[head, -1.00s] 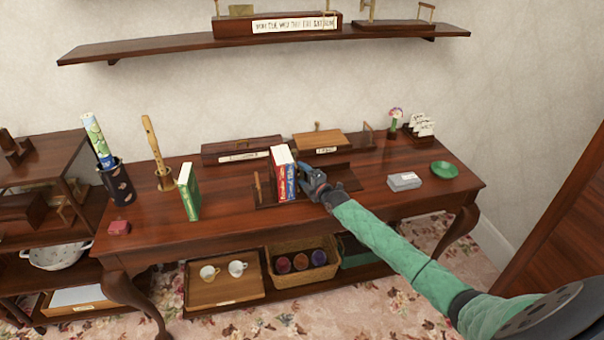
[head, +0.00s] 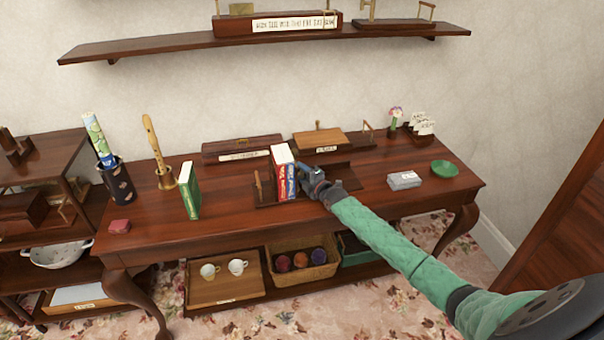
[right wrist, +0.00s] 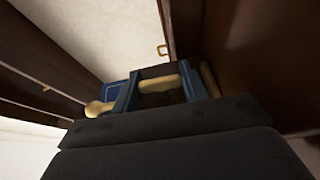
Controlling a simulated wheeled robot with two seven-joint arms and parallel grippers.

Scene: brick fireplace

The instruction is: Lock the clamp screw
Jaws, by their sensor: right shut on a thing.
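A dark wooden book rack (head: 346,178) stands on the table, with a few upright books (head: 284,173) in red, white and blue. My right gripper (head: 303,175) is at the right side of these books and covers part of the rack. In the right wrist view, its blue fingers (right wrist: 158,88) are shut on a pale tan rod with rounded ends (right wrist: 100,108), which looks like the clamp screw. The rod lies across both fingers. Its thread and seat are hidden, so I cannot tell how tight it is. My left gripper is not in view.
A green book (head: 190,190) stands to the left, near a wooden recorder (head: 154,145). A grey box (head: 404,180) and a green dish (head: 445,168) lie to the right. Wooden boxes (head: 240,148) stand behind the rack. The table's front is mostly clear.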

